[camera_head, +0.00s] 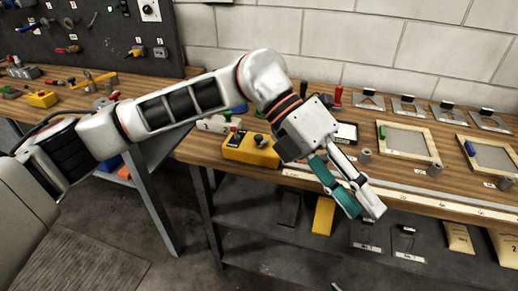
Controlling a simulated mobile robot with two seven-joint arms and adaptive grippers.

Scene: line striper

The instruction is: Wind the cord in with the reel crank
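My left arm reaches in from the left across the wooden bench. My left gripper (358,205) points down and right over the bench's front edge. A teal piece (338,188) lies along its white finger; I cannot tell whether it is part of the gripper or something held, nor whether the fingers are closed. A yellow box (250,149) with a dark knob on top stands on the bench left of the gripper, partly behind my arm. I cannot make out a reel crank or a cord for certain. My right gripper is not in view.
Wooden frames (407,141) and grey plates (409,108) lie on the right of the bench (205,150). A pale strip (440,197) runs along its front. A lower shelf (262,215) holds a yellow block (324,216) and bags (458,238). Another bench and a tool board (95,40) are at left.

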